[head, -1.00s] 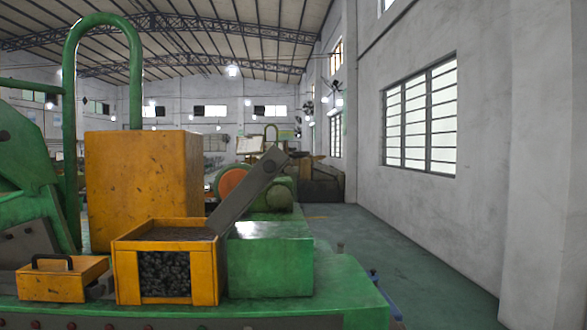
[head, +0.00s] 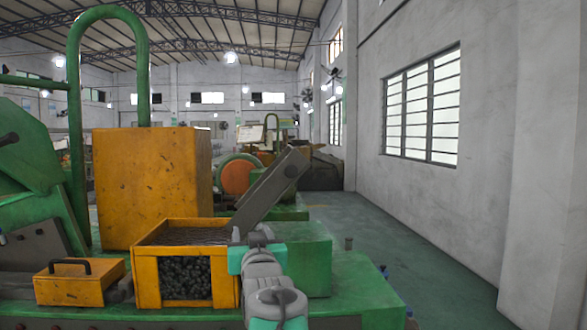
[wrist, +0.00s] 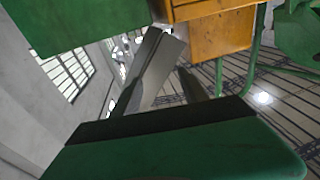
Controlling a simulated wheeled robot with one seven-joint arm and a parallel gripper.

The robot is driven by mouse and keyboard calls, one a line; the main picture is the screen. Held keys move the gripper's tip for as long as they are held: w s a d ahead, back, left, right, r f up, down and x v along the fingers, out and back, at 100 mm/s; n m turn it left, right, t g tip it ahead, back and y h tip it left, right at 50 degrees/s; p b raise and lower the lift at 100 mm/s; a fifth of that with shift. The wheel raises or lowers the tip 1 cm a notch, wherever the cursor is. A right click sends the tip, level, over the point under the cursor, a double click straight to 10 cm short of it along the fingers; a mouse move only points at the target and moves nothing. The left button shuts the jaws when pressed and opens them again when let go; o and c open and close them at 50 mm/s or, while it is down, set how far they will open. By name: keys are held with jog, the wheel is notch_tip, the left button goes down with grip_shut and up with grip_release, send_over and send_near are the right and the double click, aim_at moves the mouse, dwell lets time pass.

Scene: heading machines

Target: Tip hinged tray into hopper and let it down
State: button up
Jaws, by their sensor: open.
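My arm covers part of the hopper's right side.
Green machine parts (head: 30,150) are at far left. Open floor lies along the right wall.

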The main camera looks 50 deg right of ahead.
aim_at(292, 174)
jog(key=s+d+r+m+h, duration=0.2)
jog(key=s+d+r+h, duration=0.4)
jog(key=r, duration=0.5)
jog(key=shift+y, duration=0.6)
jog(key=p+x, duration=0.1)
jog(key=x, duration=0.1)
jog(key=p+x, duration=0.3)
jog(key=x, duration=0.1)
jog(key=shift+s+d, duration=0.35)
jog(key=shift+w+d, duration=0.2)
grip_shut()
